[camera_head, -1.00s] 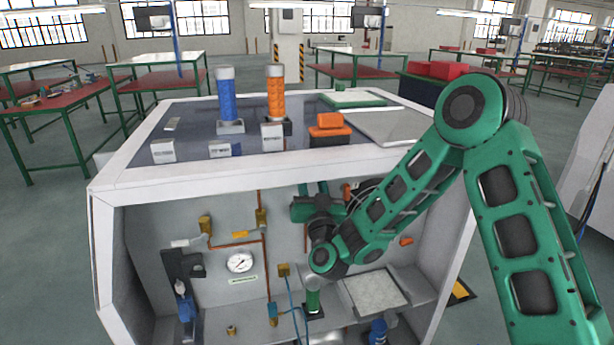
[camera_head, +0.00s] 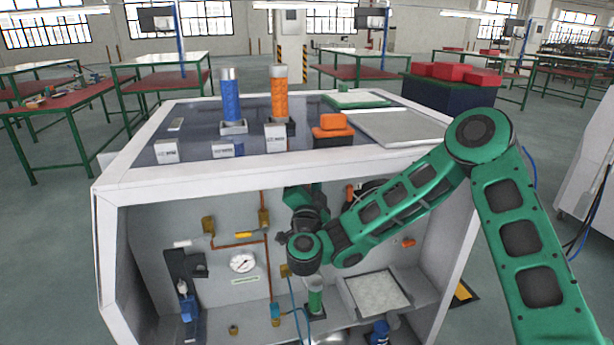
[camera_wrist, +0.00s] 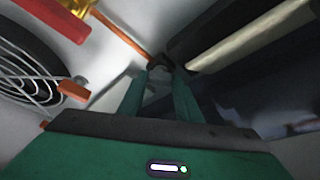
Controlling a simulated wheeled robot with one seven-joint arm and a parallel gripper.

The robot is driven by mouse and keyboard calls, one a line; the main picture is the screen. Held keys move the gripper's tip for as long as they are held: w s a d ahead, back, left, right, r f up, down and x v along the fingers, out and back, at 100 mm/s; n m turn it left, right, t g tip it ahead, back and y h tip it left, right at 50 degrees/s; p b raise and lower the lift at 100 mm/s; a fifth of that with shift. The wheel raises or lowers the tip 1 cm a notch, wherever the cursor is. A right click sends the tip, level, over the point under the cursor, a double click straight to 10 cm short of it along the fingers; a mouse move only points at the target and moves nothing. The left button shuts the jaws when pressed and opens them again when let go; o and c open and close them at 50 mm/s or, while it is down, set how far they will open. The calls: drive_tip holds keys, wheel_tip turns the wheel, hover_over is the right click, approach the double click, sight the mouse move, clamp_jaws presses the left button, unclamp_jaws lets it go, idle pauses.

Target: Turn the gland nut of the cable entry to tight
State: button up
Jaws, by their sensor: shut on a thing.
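In the wrist view my gripper (camera_wrist: 160,70) has its two green fingers close together, shut on a small dark piece (camera_wrist: 158,63) at their tips. This looks like the gland nut of the cable entry, but its shape and how far it is turned cannot be told. In the head view the end of my arm (camera_head: 305,245) is inside the open front of the generator housing (camera_head: 240,180), near the back wall. The fingertips and the cable entry are hidden there behind my arm and the housing's top edge.
In the wrist view a round fan grille (camera_wrist: 35,75) is at the left, with a red handle (camera_wrist: 40,25) above it. A pale rod (camera_wrist: 250,35) runs close on the right. Inside the housing are a pressure gauge (camera_head: 242,263), copper piping and a green cylinder (camera_head: 315,296).

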drive_tip(key=shift+f, duration=0.1)
idle(0.4)
drive_tip(key=o, duration=1)
drive_tip(key=shift+o, duration=0.2)
